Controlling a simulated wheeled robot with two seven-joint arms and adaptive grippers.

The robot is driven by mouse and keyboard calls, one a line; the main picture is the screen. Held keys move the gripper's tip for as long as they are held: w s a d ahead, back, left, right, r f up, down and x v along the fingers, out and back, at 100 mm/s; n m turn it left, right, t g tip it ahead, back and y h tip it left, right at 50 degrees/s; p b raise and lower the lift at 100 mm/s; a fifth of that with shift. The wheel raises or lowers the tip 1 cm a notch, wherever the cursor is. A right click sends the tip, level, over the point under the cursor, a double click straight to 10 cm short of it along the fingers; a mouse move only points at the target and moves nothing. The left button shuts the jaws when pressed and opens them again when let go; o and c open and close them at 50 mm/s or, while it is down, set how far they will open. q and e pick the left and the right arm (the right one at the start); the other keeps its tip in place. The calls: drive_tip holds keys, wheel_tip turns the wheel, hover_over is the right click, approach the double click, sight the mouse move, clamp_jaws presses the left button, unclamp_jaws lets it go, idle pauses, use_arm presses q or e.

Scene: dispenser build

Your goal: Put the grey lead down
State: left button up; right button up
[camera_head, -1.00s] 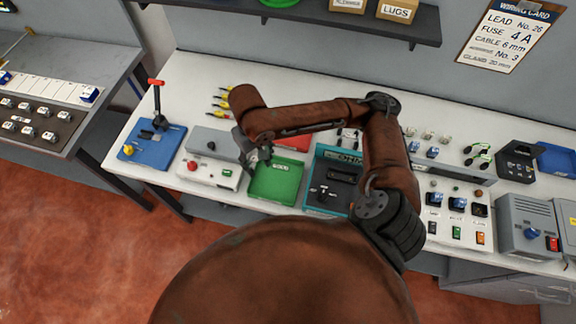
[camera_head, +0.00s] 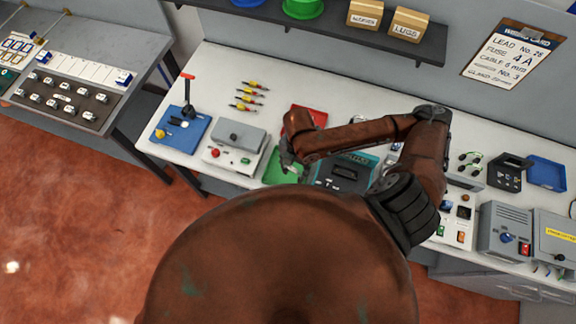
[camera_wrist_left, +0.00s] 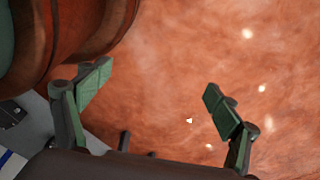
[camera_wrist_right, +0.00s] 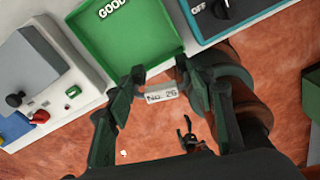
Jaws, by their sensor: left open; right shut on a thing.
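My right gripper (camera_wrist_right: 160,84) is shut on the grey lead, seen in the right wrist view by its white tag (camera_wrist_right: 161,96) reading "No. 26" between the fingertips. A small dark piece (camera_wrist_right: 187,136) shows below the tag; most of the lead is hidden. The green tray (camera_wrist_right: 125,45), marked "GOOD", lies just beyond the fingertips. In the head view my right gripper (camera_head: 288,158) covers part of the green tray (camera_head: 275,172). My left gripper (camera_wrist_left: 160,90) is open and empty, with red floor behind it.
Left of the green tray is a grey-lidded tester (camera_head: 236,138) with a red button, then a blue lever fixture (camera_head: 180,132). A teal meter (camera_head: 342,172) stands right of the tray, a red tray (camera_head: 310,112) behind it. Several yellow-tipped leads (camera_head: 248,98) lie at the back.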

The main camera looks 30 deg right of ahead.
use_arm(q)
wheel_tip(320, 180, up, 7)
drive_tip(key=s+p, duration=0.3)
drive_tip(key=p, duration=0.3)
use_arm(e)
drive_tip(key=s+r+n, duration=0.2)
drive_tip(key=s+n, duration=0.5)
drive_tip(key=n, duration=0.5)
use_arm(q)
wheel_tip(320, 180, down, 10)
drive_tip(key=b, duration=1)
drive_tip(key=shift+w, duration=0.45)
use_arm(e)
drive_tip(key=shift+g+h, duration=0.3)
drive_tip(key=shift+g, duration=0.1)
drive_tip(key=shift+w+d+f, duration=0.25)
drive_tip(key=shift+w+f, duration=1.85)
drive_tip(key=shift+w, duration=0.2)
drive_tip(key=shift+w+d+f, duration=0.25)
drive_tip(key=shift+w+f, duration=1.8)
drive_tip(key=shift+w, duration=0.2)
drive_tip(key=shift+w+d+f, duration=0.25)
drive_tip(key=shift+w+f, duration=1.85)
drive_tip(key=shift+w, duration=0.2)
drive_tip(key=o, duration=1.2)
